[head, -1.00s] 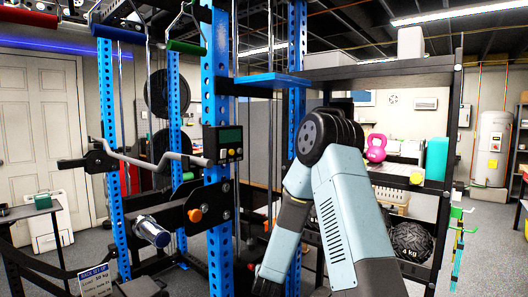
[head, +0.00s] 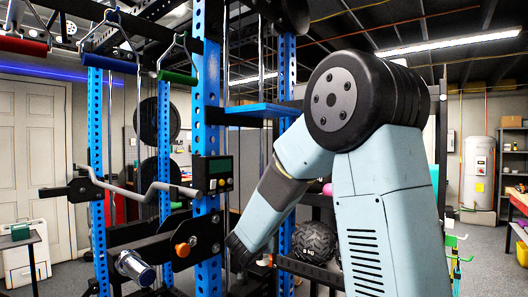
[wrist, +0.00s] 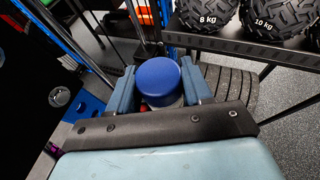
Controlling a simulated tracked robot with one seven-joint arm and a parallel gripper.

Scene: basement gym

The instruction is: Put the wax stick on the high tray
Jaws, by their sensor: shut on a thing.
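The wax stick (wrist: 159,82) shows in the wrist view as a round blue top. It stands between the two blue-grey fingers of my gripper (wrist: 160,92), which is shut on it; its lower part is mostly hidden. In the head view my arm reaches down to the left, and its dark wrist end is low beside the rack's blue post. The fingers and the stick cannot be made out there. The high tray (head: 262,108) is a blue shelf-like plate fixed to the rack, well above my wrist. Its top surface is barely seen, nearly edge-on.
The rack's blue post (head: 207,130) stands just left of my wrist, with a bent bar (head: 150,188) farther left. Heavy balls (wrist: 208,15) sit on a shelf at the top of the wrist view. A tire (wrist: 232,88) lies below, right of the fingers.

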